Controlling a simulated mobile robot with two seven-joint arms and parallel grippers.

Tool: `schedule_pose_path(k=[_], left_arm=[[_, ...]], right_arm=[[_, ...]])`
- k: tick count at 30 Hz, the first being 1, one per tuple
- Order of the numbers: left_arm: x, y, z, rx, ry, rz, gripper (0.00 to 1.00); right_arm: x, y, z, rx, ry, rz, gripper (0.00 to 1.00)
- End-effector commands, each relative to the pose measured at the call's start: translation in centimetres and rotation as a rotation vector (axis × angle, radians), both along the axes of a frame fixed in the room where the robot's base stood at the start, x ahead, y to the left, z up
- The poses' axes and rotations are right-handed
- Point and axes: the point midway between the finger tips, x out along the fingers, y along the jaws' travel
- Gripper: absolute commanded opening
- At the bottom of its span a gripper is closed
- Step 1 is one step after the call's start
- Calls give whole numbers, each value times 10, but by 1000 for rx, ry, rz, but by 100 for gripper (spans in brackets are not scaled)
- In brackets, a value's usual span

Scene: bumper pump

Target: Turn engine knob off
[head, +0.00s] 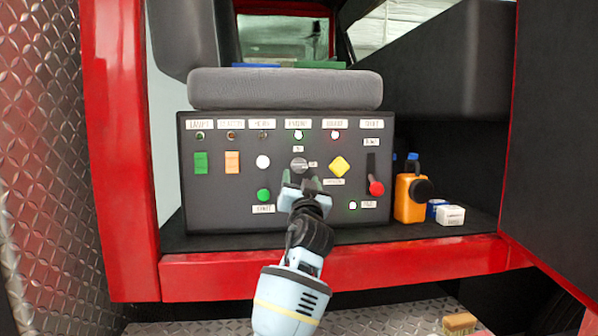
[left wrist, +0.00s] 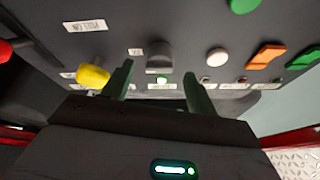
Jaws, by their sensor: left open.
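The grey engine knob (head: 299,164) sits in the middle of the dark control panel (head: 225,215), under a label and a lit green light. In the left wrist view the knob (left wrist: 160,60) lies ahead, between the directions of the two fingers. My left gripper (head: 301,182) is open just below and in front of the knob, with nothing between its fingers. It also shows in the left wrist view (left wrist: 158,85). I cannot tell whether a finger touches the knob. My right gripper is in neither view.
Near the knob are a white button (head: 263,162), a yellow diamond knob (head: 340,167), a green button (head: 263,195) and a red-tipped lever (head: 376,187). An orange jug (head: 408,198) and a small white box (head: 451,215) stand right of the panel. A red frame (head: 340,271) edges the opening.

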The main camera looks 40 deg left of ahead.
Motion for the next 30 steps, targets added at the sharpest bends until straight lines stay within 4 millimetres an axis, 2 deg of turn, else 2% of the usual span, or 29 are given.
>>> schedule_pose_path(k=[9,23,26,30], left_arm=[[22,26,15,0,0,1,58],[29,32,17,-1,0,-1,58],[29,32,17,-1,0,-1,49],[29,32,17,-1,0,-1,30]], right_arm=[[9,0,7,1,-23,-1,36],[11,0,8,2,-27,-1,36],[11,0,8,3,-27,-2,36],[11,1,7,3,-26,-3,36]])
